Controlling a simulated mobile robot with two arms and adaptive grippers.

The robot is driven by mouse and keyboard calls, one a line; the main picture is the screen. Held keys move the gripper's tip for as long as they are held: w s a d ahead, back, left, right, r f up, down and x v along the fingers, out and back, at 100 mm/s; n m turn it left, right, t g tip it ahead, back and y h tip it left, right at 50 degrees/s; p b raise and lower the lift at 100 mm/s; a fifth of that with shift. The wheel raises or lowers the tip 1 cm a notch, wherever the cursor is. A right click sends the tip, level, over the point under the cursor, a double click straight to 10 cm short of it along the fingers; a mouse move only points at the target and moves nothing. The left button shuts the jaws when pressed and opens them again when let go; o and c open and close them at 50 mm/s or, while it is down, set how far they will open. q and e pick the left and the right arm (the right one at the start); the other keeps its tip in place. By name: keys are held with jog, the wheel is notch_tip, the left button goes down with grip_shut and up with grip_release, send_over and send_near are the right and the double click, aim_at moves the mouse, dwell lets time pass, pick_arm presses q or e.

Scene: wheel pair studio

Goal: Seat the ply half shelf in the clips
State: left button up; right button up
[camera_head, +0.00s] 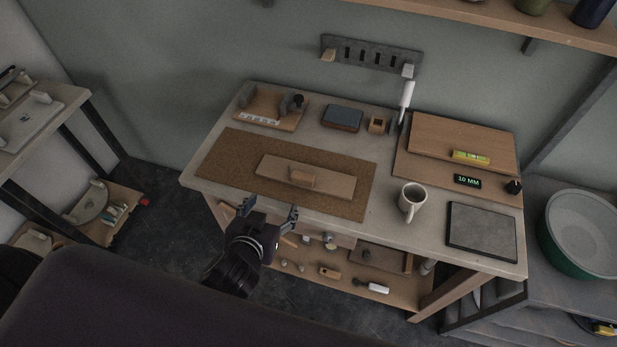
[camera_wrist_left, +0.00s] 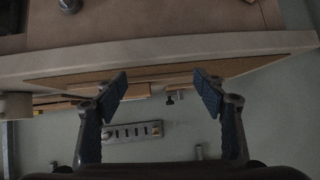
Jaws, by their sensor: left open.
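A pale ply board (camera_head: 332,184) with a small wooden block (camera_head: 302,178) on top lies flat on the brown cork mat (camera_head: 222,158) on the workbench; I take it to be the half shelf. I cannot make out for sure which parts are the clips. My left gripper (camera_head: 268,211) is open and empty at the bench's front edge, nearer me than the board and apart from it. In the left wrist view its two fingers (camera_wrist_left: 165,95) stand wide apart with nothing between them. My right gripper is not in view.
The bench holds a mug (camera_head: 412,199), a dark grey pad (camera_head: 482,231), a large wooden board (camera_head: 464,147) with a yellow level (camera_head: 470,157), and a fixture board (camera_head: 271,107) at back left. A lower shelf (camera_head: 400,290) carries loose parts. A green basin (camera_head: 583,233) stands at right.

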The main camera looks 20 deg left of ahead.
aim_at(302, 180)
pick_arm(q)
jog(key=w+d+r+t, duration=0.1)
jog(key=w+d+r+t+h, duration=0.1)
jog(key=d+r, duration=0.1)
jog(key=shift+w+r+m, duration=0.1)
jog(key=shift+w+m, duration=0.2)
jog(key=shift+w+d+r+t+h, duration=0.1)
jog(key=shift+w+d+t+h, duration=0.1)
jog(key=shift+d+t+h, duration=0.1)
jog(key=shift+p+x, duration=0.3)
jog(key=shift+x, duration=0.9)
jog(key=x, duration=0.2)
jog(key=p+x, duration=0.1)
jog(key=x, duration=0.1)
jog(key=shift+s+d+f, duration=0.15)
jog(key=shift+d+f, duration=0.1)
jog(key=shift+d, duration=0.1)
jog(key=shift+w+f, duration=0.35)
jog(key=shift+w, duration=0.15)
jog(key=shift+c, duration=0.5)
jog(key=c, duration=1.2)
